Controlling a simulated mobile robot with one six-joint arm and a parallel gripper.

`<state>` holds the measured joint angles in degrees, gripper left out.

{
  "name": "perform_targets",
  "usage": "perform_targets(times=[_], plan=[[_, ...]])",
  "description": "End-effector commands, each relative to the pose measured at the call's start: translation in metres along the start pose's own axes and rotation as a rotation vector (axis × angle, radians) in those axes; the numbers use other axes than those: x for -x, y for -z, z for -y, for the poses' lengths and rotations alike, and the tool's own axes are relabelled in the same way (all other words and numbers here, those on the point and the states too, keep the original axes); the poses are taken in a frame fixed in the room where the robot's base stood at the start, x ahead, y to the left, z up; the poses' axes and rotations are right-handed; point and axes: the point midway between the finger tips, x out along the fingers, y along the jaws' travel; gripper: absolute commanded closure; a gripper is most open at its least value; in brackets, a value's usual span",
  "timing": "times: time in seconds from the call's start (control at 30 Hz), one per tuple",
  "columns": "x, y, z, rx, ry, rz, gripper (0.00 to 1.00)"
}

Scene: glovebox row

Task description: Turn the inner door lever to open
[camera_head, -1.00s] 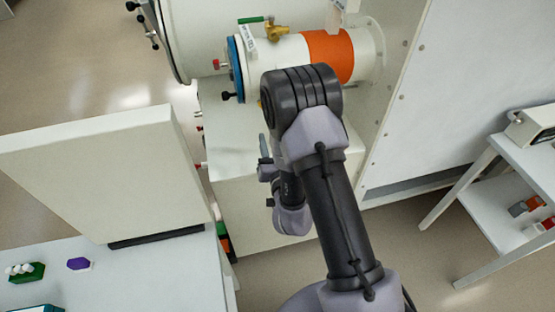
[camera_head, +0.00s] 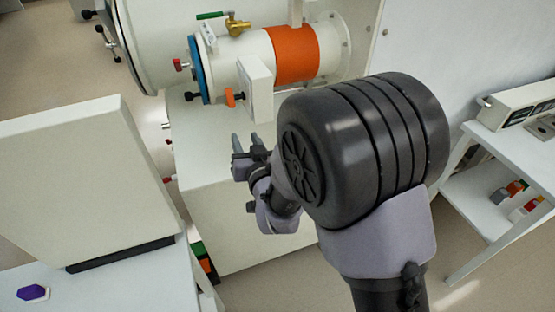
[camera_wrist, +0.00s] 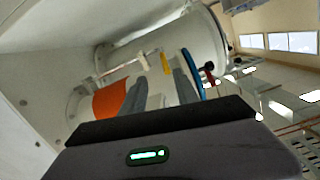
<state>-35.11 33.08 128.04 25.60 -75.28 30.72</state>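A white antechamber tube (camera_head: 240,62) with an orange band and a blue-rimmed end (camera_head: 197,66) juts from the glovebox wall. A small orange lever (camera_head: 232,97) sits on the left side of a white box (camera_head: 257,88) in front of the tube; I take it for the inner door lever, though no label is readable. My gripper (camera_head: 247,142) is open and empty, below the lever and apart from it. In the wrist view its two grey fingers (camera_wrist: 160,92) stand apart before the tube, with the orange band (camera_wrist: 110,99) at left and the blue rim (camera_wrist: 190,66) at right.
A green-handled brass valve (camera_head: 235,24) sits on top of the tube. A red knob (camera_head: 180,65) and a black knob (camera_head: 190,96) stick out at its end. A white panel (camera_head: 85,180) stands at left; a side table (camera_head: 500,140) stands at right.

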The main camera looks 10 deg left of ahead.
Motion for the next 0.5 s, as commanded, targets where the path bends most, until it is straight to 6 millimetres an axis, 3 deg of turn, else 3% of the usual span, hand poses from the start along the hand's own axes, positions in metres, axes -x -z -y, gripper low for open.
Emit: perform_targets(times=[0.5], plan=[[-0.128,-0.001,-0.003,-0.002,-0.004,-0.002,0.63]])
